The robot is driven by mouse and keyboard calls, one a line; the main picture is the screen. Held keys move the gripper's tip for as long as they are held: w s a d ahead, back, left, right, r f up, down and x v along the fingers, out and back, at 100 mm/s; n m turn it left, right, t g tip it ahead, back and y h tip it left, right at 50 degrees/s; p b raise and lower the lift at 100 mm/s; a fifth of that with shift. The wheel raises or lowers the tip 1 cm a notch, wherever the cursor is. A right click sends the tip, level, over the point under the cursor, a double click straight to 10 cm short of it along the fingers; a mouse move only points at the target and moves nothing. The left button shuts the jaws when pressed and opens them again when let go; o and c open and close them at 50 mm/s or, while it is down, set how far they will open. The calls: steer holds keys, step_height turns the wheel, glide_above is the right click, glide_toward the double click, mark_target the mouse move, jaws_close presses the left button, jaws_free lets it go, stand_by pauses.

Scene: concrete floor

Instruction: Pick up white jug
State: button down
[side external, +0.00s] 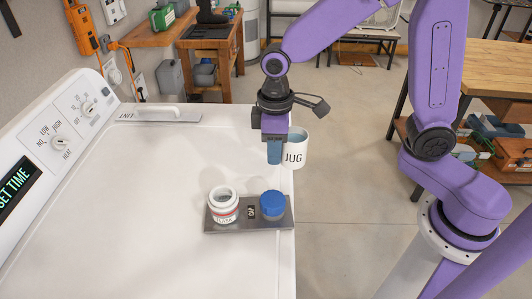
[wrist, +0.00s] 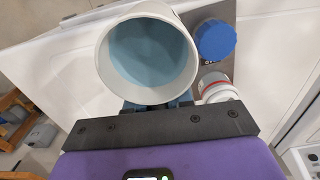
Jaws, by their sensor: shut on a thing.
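The white jug (side external: 295,150), marked "JUG" in black, is upright at the right edge of the white appliance top. My gripper (side external: 275,153) comes down from above with its blue fingers at the jug's left side, and it is shut on the jug. In the wrist view the jug (wrist: 148,55) shows its open mouth and a blue-grey inside. The gripper (wrist: 157,106) shows just below it, with the fingertips mostly hidden by the jug. I cannot tell whether the jug touches the surface.
A metal tray (side external: 250,226) nearer the camera holds an open white jar (side external: 223,207) and a blue cap (side external: 272,204). The control panel (side external: 62,140) rises at the left. A handle plate (side external: 158,114) lies at the back. The middle of the white top (side external: 150,180) is clear.

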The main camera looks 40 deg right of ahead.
steer(key=s+d+r, duration=0.3)
steer(key=s+r, duration=0.1)
steer(key=s, duration=0.4)
steer(key=shift+d, duration=0.3)
stand_by(0.3)
